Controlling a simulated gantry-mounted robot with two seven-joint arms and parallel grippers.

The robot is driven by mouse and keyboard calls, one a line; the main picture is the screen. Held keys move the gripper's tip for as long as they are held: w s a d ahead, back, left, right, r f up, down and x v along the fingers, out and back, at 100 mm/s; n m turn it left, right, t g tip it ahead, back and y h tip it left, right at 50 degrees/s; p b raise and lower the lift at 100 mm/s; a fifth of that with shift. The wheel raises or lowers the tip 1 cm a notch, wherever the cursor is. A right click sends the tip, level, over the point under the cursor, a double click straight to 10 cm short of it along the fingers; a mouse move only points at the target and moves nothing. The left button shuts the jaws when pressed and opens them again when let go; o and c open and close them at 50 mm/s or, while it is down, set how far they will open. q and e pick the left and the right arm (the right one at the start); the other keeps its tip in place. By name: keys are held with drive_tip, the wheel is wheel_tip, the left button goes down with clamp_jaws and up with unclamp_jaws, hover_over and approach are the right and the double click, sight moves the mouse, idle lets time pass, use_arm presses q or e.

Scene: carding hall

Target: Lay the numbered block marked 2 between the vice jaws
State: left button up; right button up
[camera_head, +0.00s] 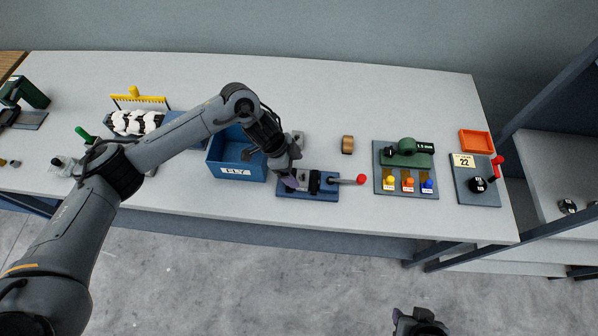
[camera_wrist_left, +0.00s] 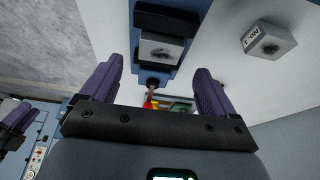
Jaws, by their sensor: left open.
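The vice (camera_head: 326,193) has a blue base, dark jaws and a red-tipped handle, and stands near the table's front edge. In the left wrist view the vice (camera_wrist_left: 166,19) is ahead of my fingers. A pale block (camera_wrist_left: 161,49) with a dark, unreadable marking lies between its dark jaws. My left gripper (camera_head: 292,178) is over the left end of the vice; its fingers (camera_wrist_left: 153,88) are open and apart, with nothing between them. Another grey block (camera_wrist_left: 268,41) with a small label lies on the table beside the vice. My right gripper (camera_head: 420,320) is partly cut off at the bottom edge.
A blue bin (camera_head: 237,171) marked FLY stands left of the vice. A wooden cylinder (camera_head: 347,144) stands behind it. A board with coloured knobs (camera_head: 405,157) and a panel with a red lever (camera_head: 483,190) are to the right. Bare table lies around the cylinder.

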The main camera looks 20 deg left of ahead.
use_arm(q)
drive_tip(key=w+v, duration=0.1)
drive_tip(key=v, duration=0.6)
drive_tip(key=s+d+f+n+t+h, duration=0.1)
drive_tip(key=s+d+t, duration=0.2)
drive_tip(key=d, duration=0.5)
drive_tip(key=s+d+f+n+t+h, duration=0.1)
drive_tip(key=s+d+t, duration=0.2)
drive_tip(key=d, duration=0.6)
drive_tip(key=s+a+f+n+g+y, duration=0.2)
drive_tip(key=s+a+n, duration=0.3)
drive_tip(key=s+a, duration=0.4)
drive_tip(key=s+a+f+n+g+y, duration=0.1)
drive_tip(key=s+a+n+y, duration=0.3)
drive_tip(key=s+a, duration=0.5)
drive_tip(key=shift+s+a+f+n+g, duration=0.3)
drive_tip(key=shift+s+f+n+g, duration=0.1)
drive_tip(key=shift+s+f+n, duration=0.5)
drive_tip(key=shift+s, duration=0.1)
